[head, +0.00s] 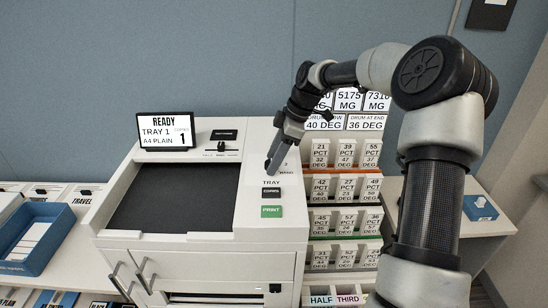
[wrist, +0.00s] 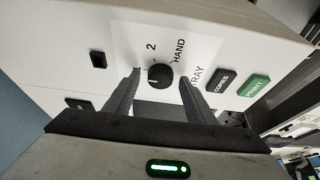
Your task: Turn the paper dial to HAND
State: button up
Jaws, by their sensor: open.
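The paper dial is a round black knob (wrist: 160,76) on a white panel of the copier. In the wrist view, "2" stands above it and "HAND" to its upper right. A short white mark on the knob appears to point left, away from HAND; any label there is hidden by a finger. My gripper (wrist: 160,80) is open, one finger on each side of the knob; I cannot tell whether they touch it. In the head view my gripper (head: 270,166) points down at the panel above "TRAY" and hides the knob. The screen (head: 165,131) reads READY, TRAY 1, A4 PLAIN.
A black COPIES button (head: 271,193) and a green PRINT button (head: 271,211) sit close to the dial. A slider (head: 221,148) is at the back. The dark copier glass (head: 175,195) lies left. Racks of labelled cards (head: 345,190) stand right; a blue tray (head: 35,238) is far left.

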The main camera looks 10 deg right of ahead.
jog(key=c, duration=1)
jog(key=shift+c, duration=0.2)
